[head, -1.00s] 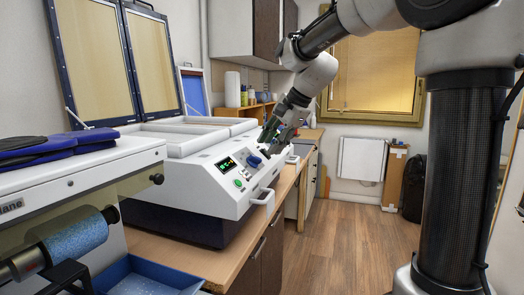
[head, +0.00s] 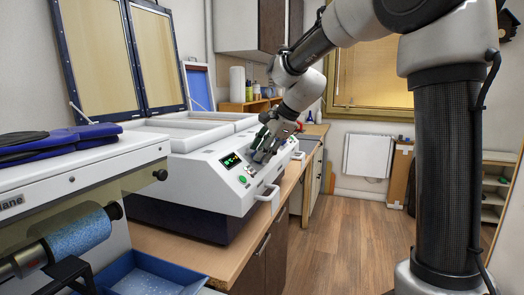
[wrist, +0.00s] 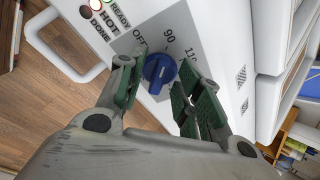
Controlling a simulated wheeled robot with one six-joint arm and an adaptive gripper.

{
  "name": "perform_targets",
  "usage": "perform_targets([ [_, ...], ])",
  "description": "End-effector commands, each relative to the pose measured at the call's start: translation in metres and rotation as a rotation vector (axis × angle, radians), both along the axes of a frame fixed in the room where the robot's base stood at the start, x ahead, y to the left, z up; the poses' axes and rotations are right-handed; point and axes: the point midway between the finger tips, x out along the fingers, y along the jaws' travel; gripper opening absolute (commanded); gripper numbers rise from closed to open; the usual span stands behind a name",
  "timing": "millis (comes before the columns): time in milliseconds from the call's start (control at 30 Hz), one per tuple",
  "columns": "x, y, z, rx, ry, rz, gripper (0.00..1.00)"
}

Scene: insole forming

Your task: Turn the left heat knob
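The blue heat knob (wrist: 160,68) sits on the grey dial plate in the wrist view, with the labels OFF, 90 and 110 around it. I cannot tell for sure which mark it points to. My gripper (wrist: 164,67) is open, with one green finger on each side of the knob. The left fingertip is very near the knob; I cannot tell whether it touches. In the head view my gripper (head: 262,146) is at the sloped front panel of the white machine (head: 215,170) and hides the knob.
A lit display (head: 231,161) and a green button (head: 242,179) are left of my gripper. HOT, READY and DONE lamps lie beside the dial. Open floor (head: 330,240) is right of the bench (head: 190,252).

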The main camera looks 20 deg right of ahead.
Motion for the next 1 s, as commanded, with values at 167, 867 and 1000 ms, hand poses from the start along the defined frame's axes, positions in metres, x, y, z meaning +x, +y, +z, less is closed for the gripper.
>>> perform_targets([
  [167, 0.0011, 0.001, -0.0016, 0.0, -0.001, 0.0, 0.35],
  [867, 0.0004, 0.0007, -0.0017, -0.017, -0.024, 0.032, 0.0],
  [1000, -0.0006, 0.0005, -0.0023, -0.045, -0.06, 0.084, 0.0],
])
